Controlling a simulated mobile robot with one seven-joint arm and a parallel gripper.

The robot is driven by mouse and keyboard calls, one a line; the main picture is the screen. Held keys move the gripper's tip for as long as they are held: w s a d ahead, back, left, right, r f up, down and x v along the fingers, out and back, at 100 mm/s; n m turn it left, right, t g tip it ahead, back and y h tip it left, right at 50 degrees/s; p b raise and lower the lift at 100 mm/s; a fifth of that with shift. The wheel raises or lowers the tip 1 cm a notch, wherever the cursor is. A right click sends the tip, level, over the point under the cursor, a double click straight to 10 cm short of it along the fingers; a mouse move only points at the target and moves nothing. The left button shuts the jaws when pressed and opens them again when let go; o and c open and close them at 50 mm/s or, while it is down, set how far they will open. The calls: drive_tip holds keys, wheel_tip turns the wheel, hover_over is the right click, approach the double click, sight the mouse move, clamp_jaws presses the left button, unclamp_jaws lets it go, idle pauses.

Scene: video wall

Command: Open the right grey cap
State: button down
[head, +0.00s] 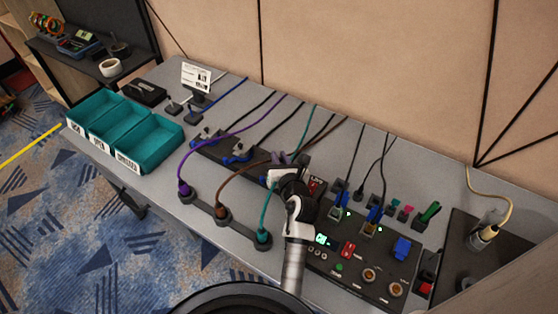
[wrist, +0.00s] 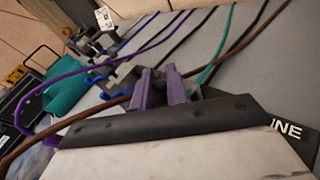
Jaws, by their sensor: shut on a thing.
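My gripper (head: 279,158) is over the long black strip at the back of the table, with its purple fingers pointing down. In the wrist view the purple fingers (wrist: 164,78) are close together, shut on a small dark grey piece that looks like a grey cap; the fingers hide most of it. A bit of blue shows beside the fingertips. To the left on the strip, two blue fittings with grey tops, one (head: 206,135) and another (head: 238,153), are in view. I cannot tell whether the held cap is raised.
A front strip (head: 221,216) carries purple, brown and teal cable plugs. Cables run close around my gripper. A black panel (head: 350,262) with switches and knobs lies to the right. Teal bins (head: 151,150) stand at the left.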

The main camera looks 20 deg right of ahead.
drive_tip(key=d+m+g+y, duration=0.1)
drive_tip(key=w+r+m+g+y, duration=0.1)
drive_tip(key=m+g, duration=0.1)
drive_tip(key=shift+w+d+r+g, duration=0.15)
drive_tip(key=shift+d+g, duration=0.15)
drive_tip(key=shift+d, duration=0.05)
drive_tip(key=m+g+y, duration=0.1)
drive_tip(key=w+d+m+g+y, duration=0.1)
drive_tip(key=shift+d+g, duration=0.2)
drive_tip(key=shift+g, duration=0.1)
drive_tip(key=y, duration=0.1)
drive_tip(key=d+m+g+y, duration=0.1)
drive_tip(key=w+g+y, duration=0.1)
drive_tip(key=shift+d+f+m, duration=0.15)
drive_tip(key=shift+f+m, duration=0.15)
drive_tip(key=shift+m, duration=0.1)
drive_tip(key=shift+w+d+f+m+g+y, duration=0.15)
drive_tip(key=shift+f+m+g+y, duration=0.1)
drive_tip(key=shift+m+g+y, duration=0.25)
drive_tip(key=shift+w+d+f+m+g+y, duration=0.15)
drive_tip(key=shift+f+m+g+y, duration=0.2)
drive_tip(key=shift+y, duration=0.35)
